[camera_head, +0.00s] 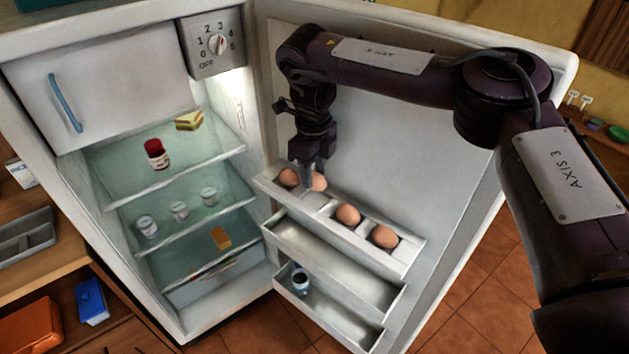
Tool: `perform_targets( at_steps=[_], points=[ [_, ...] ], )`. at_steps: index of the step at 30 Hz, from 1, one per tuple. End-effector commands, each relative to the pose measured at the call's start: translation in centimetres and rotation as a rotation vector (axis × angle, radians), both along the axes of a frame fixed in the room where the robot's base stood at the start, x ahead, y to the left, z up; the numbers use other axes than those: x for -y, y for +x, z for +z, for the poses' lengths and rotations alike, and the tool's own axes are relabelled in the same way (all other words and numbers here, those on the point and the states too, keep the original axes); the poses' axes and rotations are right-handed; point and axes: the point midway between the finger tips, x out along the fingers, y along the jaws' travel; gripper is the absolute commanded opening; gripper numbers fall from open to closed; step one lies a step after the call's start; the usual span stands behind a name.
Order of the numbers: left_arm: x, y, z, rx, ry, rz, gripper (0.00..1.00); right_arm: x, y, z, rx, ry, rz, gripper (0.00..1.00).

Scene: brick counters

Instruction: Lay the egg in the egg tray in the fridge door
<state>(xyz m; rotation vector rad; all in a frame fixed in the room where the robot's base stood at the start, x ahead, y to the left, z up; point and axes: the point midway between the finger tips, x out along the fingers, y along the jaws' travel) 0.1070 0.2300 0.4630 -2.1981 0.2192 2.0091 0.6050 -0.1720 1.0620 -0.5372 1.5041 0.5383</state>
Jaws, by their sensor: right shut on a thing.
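The egg tray (411,246) is the top shelf of the open fridge door (440,150). Several brown eggs are at it: one (288,177) at the left end, one (347,215) right of the middle and one (385,237) near the right end. My right gripper (312,180) points down over the left part of the tray, shut on another egg (320,182). This egg is beside the leftmost egg. The fingers partly cover it, and I cannot tell whether it touches the tray. My left gripper is not in view.
Two lower door shelves (330,262) hang below the tray; the bottom one holds a small dark-topped jar (300,281). The fridge shelves (190,165) to the left hold a red-lidded jar (156,153), a sandwich (189,121) and several small cups. My right arm spans the door's upper part.

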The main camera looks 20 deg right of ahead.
Motion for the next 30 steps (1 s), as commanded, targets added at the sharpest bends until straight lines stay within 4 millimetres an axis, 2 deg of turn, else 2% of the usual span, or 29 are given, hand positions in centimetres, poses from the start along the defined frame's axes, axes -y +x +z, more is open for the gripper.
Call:
perform_targets(
  at_steps=[8, 11, 26, 27, 30],
  points=[
    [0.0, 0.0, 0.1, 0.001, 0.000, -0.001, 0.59, -0.1, -0.1, -3.6, -0.004, 0.002, -0.003, 0.29],
    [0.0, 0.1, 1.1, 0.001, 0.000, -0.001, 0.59, 0.3, 0.1, -3.8, -0.002, 0.000, -0.003, 0.29],
    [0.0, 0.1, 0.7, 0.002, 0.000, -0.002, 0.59, 0.3, 0.2, -4.9, 0.000, 0.000, -0.001, 0.29],
    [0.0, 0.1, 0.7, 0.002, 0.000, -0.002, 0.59, 0.3, 0.2, -4.8, 0.000, 0.000, -0.001, 0.42],
    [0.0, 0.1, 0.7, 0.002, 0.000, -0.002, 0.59, 0.3, 0.2, -4.7, 0.000, 0.000, -0.001, 0.56]
  ],
)
